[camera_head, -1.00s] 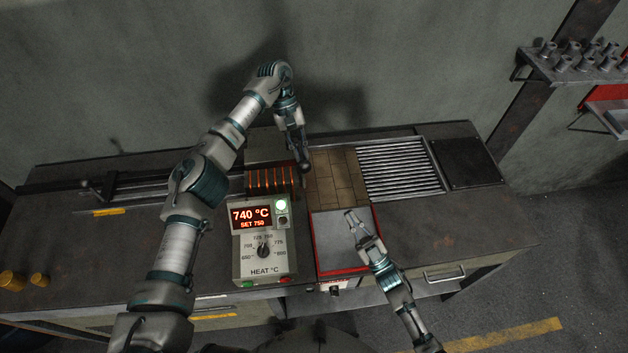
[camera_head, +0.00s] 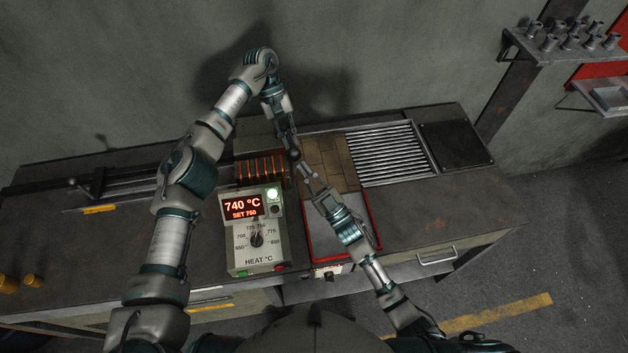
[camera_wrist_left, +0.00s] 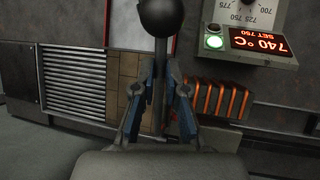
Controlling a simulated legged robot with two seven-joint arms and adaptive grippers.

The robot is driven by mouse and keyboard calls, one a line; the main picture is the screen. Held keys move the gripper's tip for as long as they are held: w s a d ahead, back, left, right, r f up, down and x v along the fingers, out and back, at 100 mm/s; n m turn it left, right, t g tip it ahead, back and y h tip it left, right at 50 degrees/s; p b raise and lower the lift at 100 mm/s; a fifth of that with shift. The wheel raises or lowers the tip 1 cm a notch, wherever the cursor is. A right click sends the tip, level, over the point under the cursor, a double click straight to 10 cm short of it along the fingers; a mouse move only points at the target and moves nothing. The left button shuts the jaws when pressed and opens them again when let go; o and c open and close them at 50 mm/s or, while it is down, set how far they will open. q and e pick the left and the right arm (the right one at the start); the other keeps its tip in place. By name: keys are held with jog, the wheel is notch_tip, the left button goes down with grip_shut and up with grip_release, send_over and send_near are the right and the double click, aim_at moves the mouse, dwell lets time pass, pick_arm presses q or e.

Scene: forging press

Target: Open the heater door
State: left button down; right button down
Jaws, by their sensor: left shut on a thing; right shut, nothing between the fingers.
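The heater's glowing orange coils (camera_head: 262,168) lie behind the control box, left of the brick tiles; they also show in the left wrist view (camera_wrist_left: 215,99). A black ball knob (camera_wrist_left: 159,16) on a thin dark rod (camera_wrist_left: 160,70) fills the upper middle of the left wrist view. My left gripper (camera_wrist_left: 160,88) is shut on this rod below the ball. In the head view my left gripper (camera_head: 292,140) is beside the coils, with the ball (camera_head: 294,154) at its tips. My right gripper (camera_head: 312,184) is shut and empty, just below the ball. I cannot make out the door panel clearly.
The control box (camera_head: 256,238) reads 740 °C, set 750. A red-rimmed tray (camera_head: 353,231) lies under my right arm. Brick tiles (camera_head: 332,160) and a slatted rack (camera_head: 385,155) lie to the right. Bare bench (camera_head: 430,205) is clear at the right.

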aim_at(292, 156)
jog(key=shift+w+a+r, duration=0.15)
pick_arm(q)
jog(key=shift+f, duration=0.1)
jog(key=shift+s+d+f, duration=0.1)
jog(key=shift+d, duration=0.1)
pick_arm(e)
jog(key=shift+w+r, duration=0.3)
jog(key=shift+r, duration=0.2)
jog(key=shift+w+r, duration=0.25)
jog(key=shift+r, duration=0.2)
pick_arm(q)
jog(key=c, duration=1.4)
grip_release()
jog(key=shift+o, duration=1)
jog(key=shift+a, duration=0.1)
jog(key=shift+w+a, duration=0.1)
jog(key=shift+w, duration=0.15)
pick_arm(e)
jog(key=shift+w+a+f, duration=0.1)
jog(key=shift+a+f, duration=0.05)
